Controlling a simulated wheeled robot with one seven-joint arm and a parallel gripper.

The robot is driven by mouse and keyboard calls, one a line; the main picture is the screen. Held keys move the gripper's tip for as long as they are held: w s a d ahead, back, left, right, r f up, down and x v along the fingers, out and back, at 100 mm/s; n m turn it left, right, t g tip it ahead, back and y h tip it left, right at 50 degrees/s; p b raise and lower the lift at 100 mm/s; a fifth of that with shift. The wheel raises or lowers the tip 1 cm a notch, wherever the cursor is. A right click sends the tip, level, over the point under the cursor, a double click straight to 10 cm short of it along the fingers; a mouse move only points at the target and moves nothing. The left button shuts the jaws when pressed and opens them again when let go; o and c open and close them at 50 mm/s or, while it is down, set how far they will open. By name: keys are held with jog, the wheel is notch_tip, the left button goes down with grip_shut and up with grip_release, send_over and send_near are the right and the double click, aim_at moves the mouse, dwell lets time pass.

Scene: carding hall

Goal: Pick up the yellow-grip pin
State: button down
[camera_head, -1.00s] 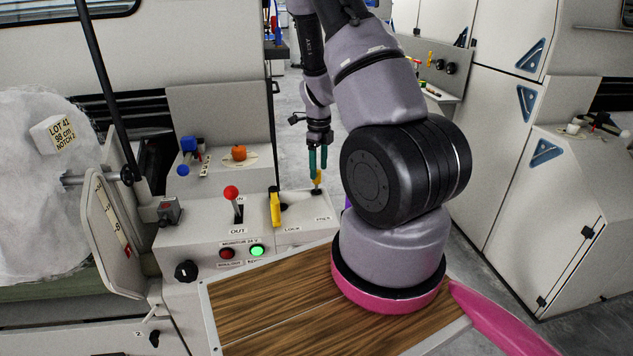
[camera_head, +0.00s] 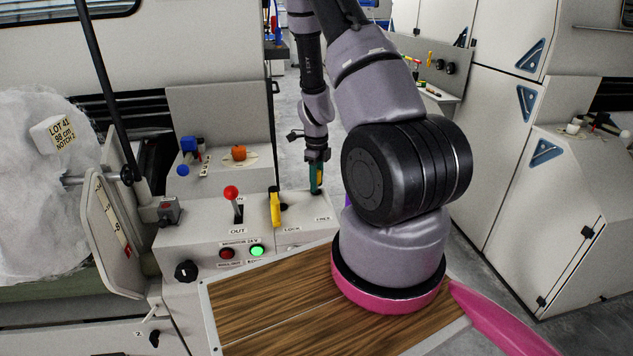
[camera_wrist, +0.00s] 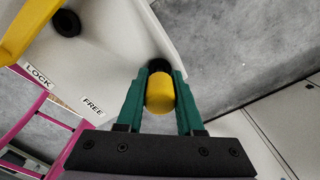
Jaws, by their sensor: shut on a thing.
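The yellow-grip pin (camera_wrist: 160,93) shows in the wrist view between the two green fingers of my gripper (camera_wrist: 160,88). The fingers touch its yellow grip from both sides. A dark round part shows just beyond the grip, at the panel's edge by the FREE label (camera_wrist: 93,106). In the head view my gripper (camera_head: 316,178) is over the right end of the panel (camera_head: 300,207), with a sliver of the pin's yellow grip (camera_head: 320,174) between the fingers. I cannot tell whether the pin's lower end is still in its seat.
A yellow lever (camera_head: 275,207) stands left of the gripper, close to the LOCK label. A red-knobbed lever (camera_head: 232,194), a green lamp (camera_head: 257,251) and an orange knob (camera_head: 239,152) are further left. Grey floor lies beyond the panel.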

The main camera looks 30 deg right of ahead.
notch_tip(320, 180, up, 10)
dwell(0.6)
notch_tip(320, 180, up, 8)
dwell(1.5)
